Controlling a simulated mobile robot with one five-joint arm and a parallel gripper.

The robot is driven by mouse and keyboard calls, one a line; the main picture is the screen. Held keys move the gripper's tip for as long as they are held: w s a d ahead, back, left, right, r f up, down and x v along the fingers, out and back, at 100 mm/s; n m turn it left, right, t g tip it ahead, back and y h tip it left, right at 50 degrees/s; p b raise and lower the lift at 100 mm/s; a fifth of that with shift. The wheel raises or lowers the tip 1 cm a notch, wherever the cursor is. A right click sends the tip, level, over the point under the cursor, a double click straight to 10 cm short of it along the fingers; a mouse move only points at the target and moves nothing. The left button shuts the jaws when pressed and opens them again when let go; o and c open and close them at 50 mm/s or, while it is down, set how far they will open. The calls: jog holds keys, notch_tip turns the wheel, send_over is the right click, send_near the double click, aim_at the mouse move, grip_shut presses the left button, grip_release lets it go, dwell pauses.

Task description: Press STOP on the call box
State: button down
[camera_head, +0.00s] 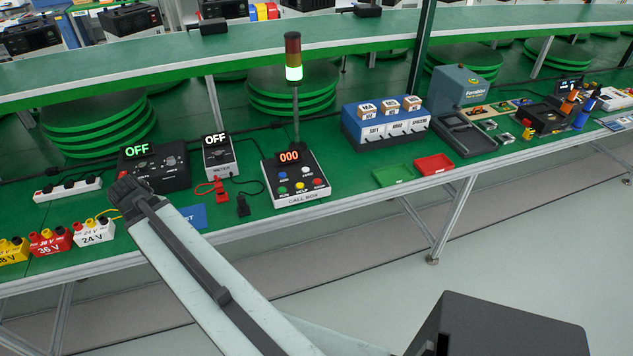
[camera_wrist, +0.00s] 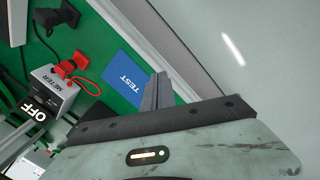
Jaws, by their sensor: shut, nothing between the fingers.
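The call box (camera_head: 301,198) stands on the green bench in the head view, with a red "000" display (camera_head: 289,157) and several coloured buttons. A red button (camera_head: 317,182) sits near its right edge; I cannot read a STOP label. In the wrist view my gripper (camera_wrist: 157,88) is shut and empty, over the edge of the blue TEST patch (camera_wrist: 125,78). In the head view my arm reaches up to the left of the call box, and I cannot make out the fingertips there.
Green (camera_head: 393,174) and red (camera_head: 434,164) trays lie right.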

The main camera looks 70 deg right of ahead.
jog(key=s+d+r+h, duration=0.1)
jog(key=s+d, duration=0.2)
jog(key=d, duration=0.4)
jog(key=s+d+r+n+h, duration=0.1)
jog(key=s+d, duration=0.3)
jog(key=d, duration=0.4)
jog(key=s+d+r+h, duration=0.1)
jog(key=s+d, duration=0.2)
jog(key=d, duration=0.4)
jog(key=shift+s+d+n+g, duration=0.2)
jog(key=shift+s+n+g, duration=0.1)
jog(key=shift+n+g, duration=0.1)
jog(key=s+d+r+n+g+h, duration=0.1)
jog(key=s+d+r, duration=0.1)
jog(key=s+d, duration=0.65)
notch_tip(320, 180, up, 2)
jog(key=n+g+h, duration=0.2)
send_over(315, 182)
jog(key=shift+s+r+p, duration=0.15)
jog(key=shift+s+p, duration=0.05)
jog(key=shift+p, duration=0.2)
notch_tip(315, 182, down, 9)
jog(key=b, duration=0.8)
jog(key=shift+b, duration=0.4)
jog(key=shift+w+f+b, duration=0.1)
jog(key=shift+f+b, duration=0.25)
jog(key=shift+b, duration=0.05)
